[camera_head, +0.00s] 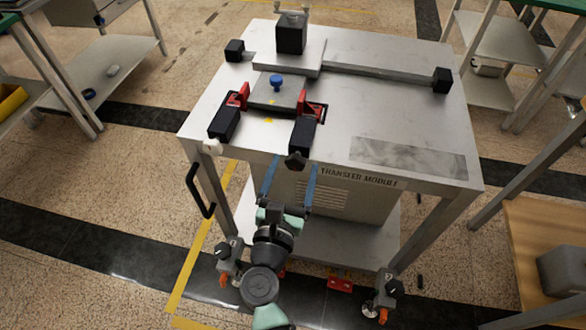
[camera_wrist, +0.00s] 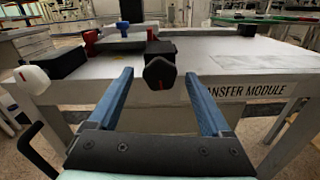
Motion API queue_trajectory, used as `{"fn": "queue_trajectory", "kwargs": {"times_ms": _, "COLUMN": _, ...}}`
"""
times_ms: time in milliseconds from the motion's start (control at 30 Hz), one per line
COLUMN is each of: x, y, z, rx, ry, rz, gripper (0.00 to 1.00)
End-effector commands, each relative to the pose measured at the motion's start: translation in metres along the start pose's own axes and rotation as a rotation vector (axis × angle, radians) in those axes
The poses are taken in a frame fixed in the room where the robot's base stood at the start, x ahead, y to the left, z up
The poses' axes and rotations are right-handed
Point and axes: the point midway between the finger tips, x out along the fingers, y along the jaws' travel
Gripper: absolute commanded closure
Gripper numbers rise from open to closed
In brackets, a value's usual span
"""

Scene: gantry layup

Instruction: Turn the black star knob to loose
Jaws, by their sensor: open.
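The black star knob (camera_head: 295,160) sits at the front edge of the table, on the front end of the right black block (camera_head: 303,135). In the wrist view the knob (camera_wrist: 159,72) faces me and shows a near-vertical orange-red mark. My gripper (camera_head: 294,165) is open, its two blue fingers pointing at the table edge. In the wrist view the fingers (camera_wrist: 158,74) stand left and right of the knob, with clear gaps on both sides. I cannot tell whether the tips reach the knob's depth.
A white knob (camera_head: 212,146) sits on the left black block (camera_head: 224,124). Red clamps (camera_head: 238,97) flank a grey plate with a blue knob (camera_head: 277,82). A black handle (camera_head: 199,190) juts from the table's left side. The table top (camera_head: 375,115) is clear at right.

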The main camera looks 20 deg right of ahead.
Motion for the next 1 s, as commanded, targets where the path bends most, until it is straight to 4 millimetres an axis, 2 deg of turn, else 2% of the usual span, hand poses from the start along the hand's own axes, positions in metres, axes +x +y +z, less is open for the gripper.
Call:
{"fn": "queue_trajectory", "kwargs": {"times_ms": 200, "x": 0.0003, "y": -0.0001, "z": -0.0001, "rx": -0.001, "ry": 0.0, "rz": 0.0, "gripper": 0.17}}
{"fn": "queue_trajectory", "kwargs": {"times_ms": 667, "x": -0.0001, "y": 0.0, "z": 0.0, "rx": -0.001, "ry": 0.0, "rz": 0.0, "gripper": 1.0}}
{"fn": "queue_trajectory", "kwargs": {"times_ms": 1000, "x": -0.0002, "y": 0.0, "z": 0.0008, "rx": -0.049, "ry": 0.001, "rz": 0.0, "gripper": 1.0}}
